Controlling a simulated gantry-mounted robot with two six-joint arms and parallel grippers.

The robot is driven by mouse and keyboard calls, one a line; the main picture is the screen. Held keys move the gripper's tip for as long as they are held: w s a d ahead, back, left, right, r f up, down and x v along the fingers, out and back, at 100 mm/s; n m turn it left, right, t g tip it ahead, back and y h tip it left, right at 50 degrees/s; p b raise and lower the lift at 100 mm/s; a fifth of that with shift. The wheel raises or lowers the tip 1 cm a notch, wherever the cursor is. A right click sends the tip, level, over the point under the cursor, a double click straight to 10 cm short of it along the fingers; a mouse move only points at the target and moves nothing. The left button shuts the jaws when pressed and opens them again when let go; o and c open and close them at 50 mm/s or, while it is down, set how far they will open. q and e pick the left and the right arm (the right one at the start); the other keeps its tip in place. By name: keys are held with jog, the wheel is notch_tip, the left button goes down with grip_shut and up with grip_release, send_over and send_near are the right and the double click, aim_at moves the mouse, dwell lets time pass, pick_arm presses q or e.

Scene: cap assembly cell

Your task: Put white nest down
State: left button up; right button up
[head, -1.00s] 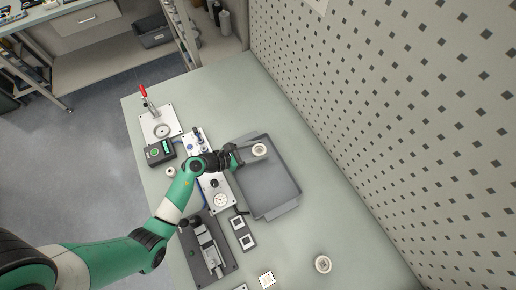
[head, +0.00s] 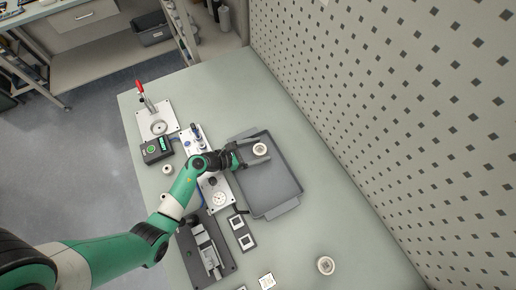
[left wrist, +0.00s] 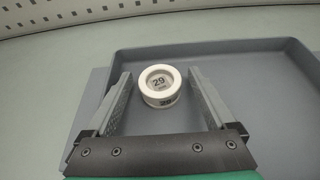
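The white nest (head: 260,149), a short round white piece with a "29" label, stands upright on the floor of the grey tray (head: 270,190), near the tray's far end. It also shows in the left wrist view (left wrist: 160,85). My left gripper (head: 256,151) is open, with one finger on each side of the nest. In the left wrist view, my left gripper (left wrist: 159,76) shows a clear gap between each finger and the nest, so neither touches it. My right gripper is not in view.
A red-handled clamp fixture (head: 157,120), a small device with a display (head: 156,149) and a dark fixture (head: 206,250) stand left of the tray. The rest of the tray floor is bare.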

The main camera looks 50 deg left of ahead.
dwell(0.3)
pick_arm(q)
jog(key=shift+s+a+r+p, duration=0.1)
jog(key=shift+s+r+p, duration=0.2)
jog(key=shift+r, duration=0.05)
jog(key=p+v, duration=0.2)
jog(key=v, duration=0.9)
jog(key=shift+s+p, duration=0.2)
jog(key=shift+p, duration=0.15)
